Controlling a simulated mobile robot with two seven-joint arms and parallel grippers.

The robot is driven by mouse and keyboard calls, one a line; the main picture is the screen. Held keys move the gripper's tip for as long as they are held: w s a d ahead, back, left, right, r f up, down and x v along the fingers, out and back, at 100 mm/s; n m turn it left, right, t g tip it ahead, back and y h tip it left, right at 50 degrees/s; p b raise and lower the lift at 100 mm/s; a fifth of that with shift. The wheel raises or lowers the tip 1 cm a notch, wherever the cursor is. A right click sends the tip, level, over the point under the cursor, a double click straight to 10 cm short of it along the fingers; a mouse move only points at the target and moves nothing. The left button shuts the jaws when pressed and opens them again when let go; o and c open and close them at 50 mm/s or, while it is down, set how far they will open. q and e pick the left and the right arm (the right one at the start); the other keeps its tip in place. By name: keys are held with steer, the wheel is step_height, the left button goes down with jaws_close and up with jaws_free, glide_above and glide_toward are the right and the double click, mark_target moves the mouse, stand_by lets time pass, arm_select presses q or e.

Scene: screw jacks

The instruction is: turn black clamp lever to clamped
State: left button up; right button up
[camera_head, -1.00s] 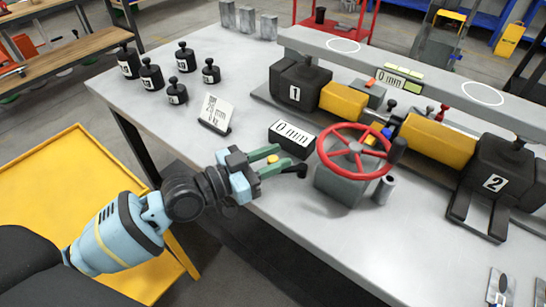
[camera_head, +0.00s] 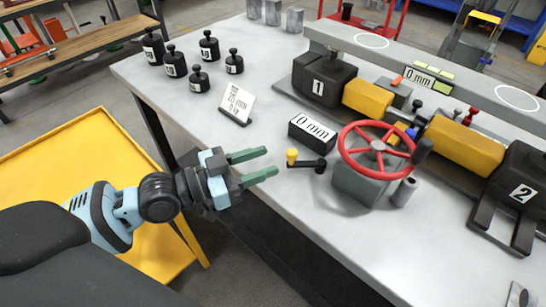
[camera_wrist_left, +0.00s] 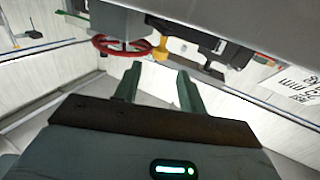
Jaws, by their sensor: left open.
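The black clamp lever (camera_head: 308,164) juts left from near the handwheel block at the table's front edge, with a yellow knob (camera_head: 292,155) on its outer end. The knob also shows in the left wrist view (camera_wrist_left: 161,50), ahead of the gap between my fingers. My left gripper (camera_head: 271,162) is open and empty, with green fingers pointing at the knob from the left and a small gap between. The red handwheel (camera_head: 376,150) stands on a grey block (camera_head: 362,187) to the right of the lever.
A black display box (camera_head: 312,132) reading 0 mm sits just behind the lever. A white card (camera_head: 236,104) and several black weights (camera_head: 175,62) stand farther left. The screw jack rig with yellow cylinders (camera_head: 464,146) fills the right. A yellow cart (camera_head: 85,165) is at left.

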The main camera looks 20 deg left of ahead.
arm_select(q)
steer(key=shift+s+a, duration=0.15)
steer(key=shift+s, duration=0.05)
steer(key=shift+s, duration=0.1)
steer(key=c, duration=0.4)
steer(key=shift+s+d+f+m, duration=0.15)
steer(key=shift+d+m, duration=0.05)
steer(key=shift+m, duration=0.1)
steer(key=shift+c, duration=1.2)
steer(key=s+m+p, duration=0.1)
steer(key=s+d+f+m+y+p, duration=0.1)
steer(key=m, duration=0.1)
steer(key=s+f+m+p, duration=0.1)
steer(key=s, duration=0.1)
steer(key=shift+d+f, duration=0.2)
steer(key=shift+d, duration=0.15)
jaws_close()
steer(key=s+d+r+m+t+y+p, duration=0.3)
steer(key=s+m+y+p, duration=0.1)
steer(key=m, duration=0.5)
steer(key=shift+s+d+p, duration=0.2)
steer(key=shift+s+p, duration=0.45)
steer(key=shift+p, duration=0.25)
arm_select(e)
step_height(320, 180, up, 8)
steer(key=w, duration=0.1)
steer(key=shift+w+t, duration=0.25)
steer(key=shift+t, duration=0.15)
